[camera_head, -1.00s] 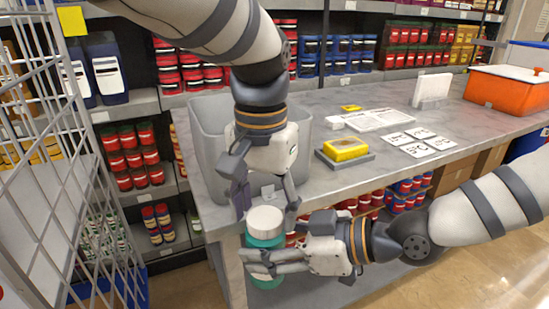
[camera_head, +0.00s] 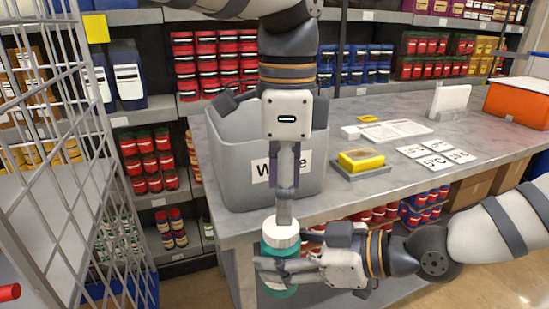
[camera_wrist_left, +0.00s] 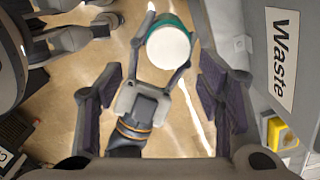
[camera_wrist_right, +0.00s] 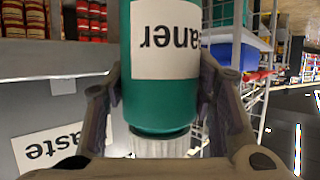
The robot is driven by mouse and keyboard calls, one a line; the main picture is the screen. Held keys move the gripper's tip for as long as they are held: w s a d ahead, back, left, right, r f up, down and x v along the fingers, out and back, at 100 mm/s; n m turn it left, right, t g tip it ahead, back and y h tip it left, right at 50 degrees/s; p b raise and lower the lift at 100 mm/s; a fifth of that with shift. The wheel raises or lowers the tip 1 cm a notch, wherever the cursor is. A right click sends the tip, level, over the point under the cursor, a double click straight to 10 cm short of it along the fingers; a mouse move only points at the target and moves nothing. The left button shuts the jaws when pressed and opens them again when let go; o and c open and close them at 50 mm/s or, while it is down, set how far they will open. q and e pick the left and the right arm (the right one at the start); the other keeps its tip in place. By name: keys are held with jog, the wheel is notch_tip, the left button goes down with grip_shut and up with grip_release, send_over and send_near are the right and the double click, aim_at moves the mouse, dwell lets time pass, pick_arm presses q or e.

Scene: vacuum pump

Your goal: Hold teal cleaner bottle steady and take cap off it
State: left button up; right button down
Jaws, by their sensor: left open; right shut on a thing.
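The teal cleaner bottle (camera_head: 277,250) stands upright in my right gripper (camera_head: 287,260), in front of the counter edge. Its white cap (camera_head: 284,229) is on top. In the right wrist view the bottle (camera_wrist_right: 160,95) appears upside down between my fingers, with its ribbed cap (camera_wrist_right: 162,145) at the bottom. My left gripper (camera_head: 285,195) points down just above the cap, seen edge-on. In the left wrist view its fingers are spread wide, and the round cap (camera_wrist_left: 168,48) lies beyond them, between their lines.
A grey waste bin (camera_head: 232,165) stands on the counter (camera_head: 385,190) directly behind my left gripper. A yellow item (camera_head: 362,158) on a grey base and white cards lie to the right. A wire cart (camera_head: 60,150) is at left.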

pick_arm(q)
jog(key=m, duration=0.2)
jog(key=r+m, duration=0.1)
jog(key=shift+w+a+r+m, duration=0.1)
jog(key=shift+w+a+m, duration=0.1)
jog(key=shift+w+m, duration=0.15)
jog(key=shift+f+m, duration=0.25)
jog(key=shift+m, duration=0.1)
notch_tip(320, 180, down, 7)
jog(key=shift+f, duration=0.15)
jog(key=c, duration=1.2)
jog(key=n, duration=0.5)
jog(key=shift+c, duration=0.2)
jog(key=n, duration=0.3)
jog(key=shift+n, duration=0.4)
jog(key=n, duration=0.8)
